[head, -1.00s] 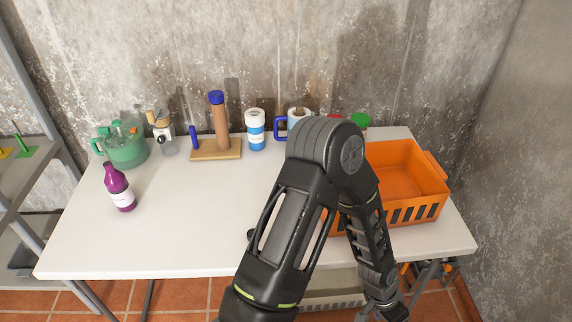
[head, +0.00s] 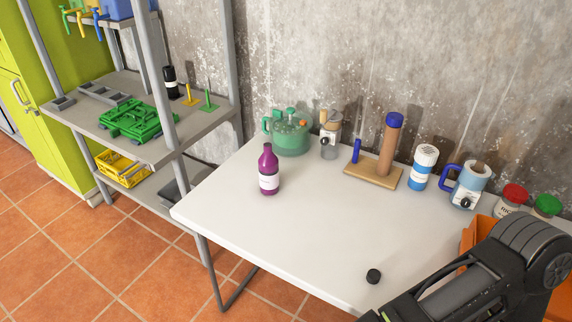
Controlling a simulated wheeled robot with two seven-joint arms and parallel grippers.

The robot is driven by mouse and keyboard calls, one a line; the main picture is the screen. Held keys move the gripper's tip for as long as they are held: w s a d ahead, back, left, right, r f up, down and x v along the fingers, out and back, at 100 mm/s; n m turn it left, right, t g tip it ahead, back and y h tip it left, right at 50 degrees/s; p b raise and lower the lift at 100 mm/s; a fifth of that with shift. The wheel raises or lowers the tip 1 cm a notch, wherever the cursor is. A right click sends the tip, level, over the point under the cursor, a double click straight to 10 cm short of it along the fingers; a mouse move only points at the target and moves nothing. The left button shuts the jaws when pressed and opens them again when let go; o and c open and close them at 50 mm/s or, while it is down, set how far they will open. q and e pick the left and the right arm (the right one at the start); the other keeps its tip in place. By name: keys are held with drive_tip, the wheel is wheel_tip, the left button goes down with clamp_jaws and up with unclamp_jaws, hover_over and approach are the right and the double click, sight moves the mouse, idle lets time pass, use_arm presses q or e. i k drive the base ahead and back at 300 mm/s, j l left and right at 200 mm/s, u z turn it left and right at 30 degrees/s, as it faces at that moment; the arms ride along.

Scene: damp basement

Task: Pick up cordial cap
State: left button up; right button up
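A small dark round cap (head: 373,276), which looks like the cordial cap, lies on the white table (head: 300,225) near its front edge. A purple bottle (head: 268,172) with a white label stands upright on the left part of the table, apart from the cap. One of my arms comes in at the lower right, to the right of the cap, but its gripper is out of the picture. My other gripper is not in view either.
Along the back of the table stand a green pot (head: 290,137), a grinder-like jar (head: 330,140), a wooden stand (head: 375,176), a blue-white canister (head: 424,167) and a blue-handled jug (head: 467,187). An orange crate (head: 474,236) is partly hidden by my arm. A grey shelf (head: 200,122) stands left. The table's middle is clear.

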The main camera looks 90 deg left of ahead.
sight(374, 275)
drive_tip(key=i+j+u, duration=0.2)
drive_tip(key=u, duration=3)
